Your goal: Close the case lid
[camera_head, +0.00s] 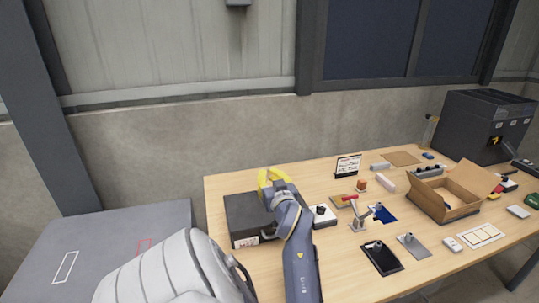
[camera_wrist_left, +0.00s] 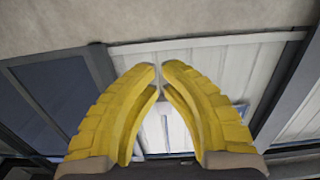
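A dark grey case (camera_head: 243,213) with a small label on its front sits at the left end of the wooden table. Its top looks flat and low; I cannot make out a separate raised lid. My left gripper (camera_head: 264,172) has yellow fingers and stands above the right back part of the case, hiding some of it. In the left wrist view the fingers of this gripper (camera_wrist_left: 160,68) curve together with their tips almost touching and nothing between them. That view shows only wall and window panels, not the case. My right gripper is not in view.
Right of the case are a white box with a black knob (camera_head: 324,217), a red-handled clamp (camera_head: 358,217), a black tray (camera_head: 382,258) and an open cardboard box (camera_head: 433,207). A black machine (camera_head: 480,127) stands at the back right. A grey surface (camera_head: 95,240) lies left of the table.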

